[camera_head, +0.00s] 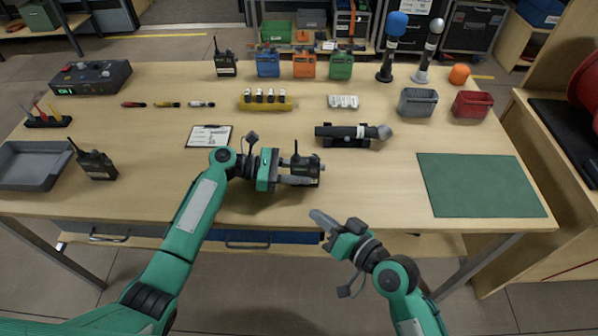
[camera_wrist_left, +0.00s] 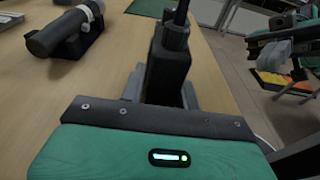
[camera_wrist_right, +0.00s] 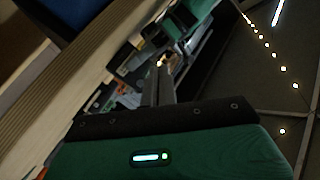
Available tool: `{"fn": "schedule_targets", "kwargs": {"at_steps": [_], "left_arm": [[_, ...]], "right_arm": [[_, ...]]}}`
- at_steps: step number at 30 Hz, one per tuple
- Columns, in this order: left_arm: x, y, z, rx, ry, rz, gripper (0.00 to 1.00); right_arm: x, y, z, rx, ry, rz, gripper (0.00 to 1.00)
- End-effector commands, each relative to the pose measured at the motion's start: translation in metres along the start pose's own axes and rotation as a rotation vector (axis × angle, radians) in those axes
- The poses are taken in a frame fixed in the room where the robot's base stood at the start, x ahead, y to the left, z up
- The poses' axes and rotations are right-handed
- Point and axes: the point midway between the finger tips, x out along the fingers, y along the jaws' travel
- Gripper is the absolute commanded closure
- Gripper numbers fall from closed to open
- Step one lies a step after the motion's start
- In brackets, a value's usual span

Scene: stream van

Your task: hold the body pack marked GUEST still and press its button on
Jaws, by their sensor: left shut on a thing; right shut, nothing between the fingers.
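A black body pack (camera_head: 306,172) with a short antenna is between the fingers of my left gripper (camera_head: 298,178), over the front middle of the table. In the left wrist view the pack (camera_wrist_left: 168,66) stands upright, held from its sides. Its label and button cannot be made out. My right gripper (camera_head: 318,217) is shut and empty, in front of the table's front edge, below and apart from the pack. Its closed fingers (camera_wrist_right: 159,85) show in the right wrist view. Two similar black packs stand at the back (camera_head: 226,66) and at the left (camera_head: 96,164).
A black microphone on a stand (camera_head: 350,135) lies behind the held pack. A clipboard (camera_head: 209,137) is left of it. A green mat (camera_head: 480,184) lies empty at the right. A grey tray (camera_head: 34,166) is at the far left.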

Motion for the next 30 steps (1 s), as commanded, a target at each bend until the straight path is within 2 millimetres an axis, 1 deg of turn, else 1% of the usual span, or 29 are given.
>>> {"fn": "schedule_targets", "kwargs": {"at_steps": [2,5,21,25,30], "left_arm": [[0.000,0.000,0.000,-0.001,0.000,0.000,0.94],[0.000,0.000,-0.001,-0.001,0.000,0.000,0.94],[0.000,0.000,0.000,-0.001,0.000,0.000,0.94],[0.000,0.000,0.000,-0.001,0.000,0.000,0.94],[0.000,0.000,0.000,-0.001,0.000,0.000,0.94]], "right_arm": [[0.004,-0.004,-0.002,-0.027,0.000,-0.008,1.00],[0.009,-0.003,-0.005,-0.040,0.000,-0.010,1.00],[0.057,0.030,-0.041,-0.038,-0.002,-0.010,1.00],[0.063,0.035,-0.045,-0.037,-0.002,-0.010,1.00],[0.066,0.037,-0.047,-0.037,-0.002,-0.009,1.00]]}}
